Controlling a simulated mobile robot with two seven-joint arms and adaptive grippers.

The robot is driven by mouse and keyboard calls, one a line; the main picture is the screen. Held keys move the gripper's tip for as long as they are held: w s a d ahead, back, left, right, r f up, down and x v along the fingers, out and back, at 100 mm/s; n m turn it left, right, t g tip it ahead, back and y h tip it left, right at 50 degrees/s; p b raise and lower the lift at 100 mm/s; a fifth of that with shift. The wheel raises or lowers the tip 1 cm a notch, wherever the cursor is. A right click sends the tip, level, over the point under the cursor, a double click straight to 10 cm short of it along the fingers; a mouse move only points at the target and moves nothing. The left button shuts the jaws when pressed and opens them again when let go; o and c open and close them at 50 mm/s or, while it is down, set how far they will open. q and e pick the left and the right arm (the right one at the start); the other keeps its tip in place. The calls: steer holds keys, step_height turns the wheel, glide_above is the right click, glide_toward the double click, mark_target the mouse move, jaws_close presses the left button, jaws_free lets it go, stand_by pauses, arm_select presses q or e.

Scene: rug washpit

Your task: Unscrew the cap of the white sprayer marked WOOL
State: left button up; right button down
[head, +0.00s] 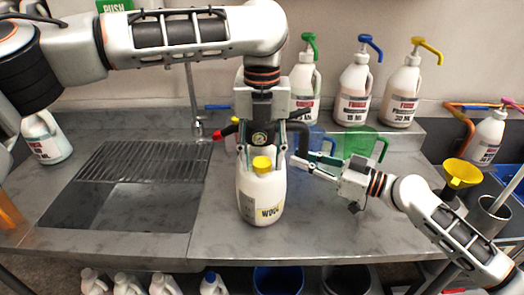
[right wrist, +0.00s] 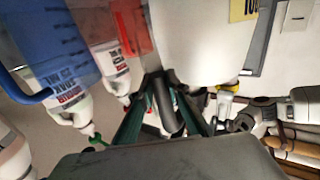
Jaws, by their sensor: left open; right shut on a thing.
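The white sprayer marked WOOL (head: 259,200) stands upright on the grey counter, with a yellow cap (head: 262,165) on top. My left gripper (head: 261,150) points down from above, open, its fingers around or just above the cap; contact cannot be told. My right gripper (head: 297,162) comes in from the right at the sprayer's upper side. In the right wrist view its fingers are shut on a dark curved handle (right wrist: 168,100) beside the sprayer's white body (right wrist: 200,40). The handle's joint with the body is partly hidden.
A drain rack (head: 143,161) and sink basin (head: 130,208) lie left. White pump bottles (head: 356,92) stand on the back ledge. A green jug (head: 358,145) and blue jug (head: 322,140) stand behind my right gripper. A yellow funnel (head: 462,173) is at right. The front-right counter is clear.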

arm_select(q)
steer(key=c, duration=1.2)
steer(key=shift+o, duration=0.2)
steer(key=n, duration=0.6)
steer(key=shift+n, duration=0.4)
steer(key=o, duration=1.2)
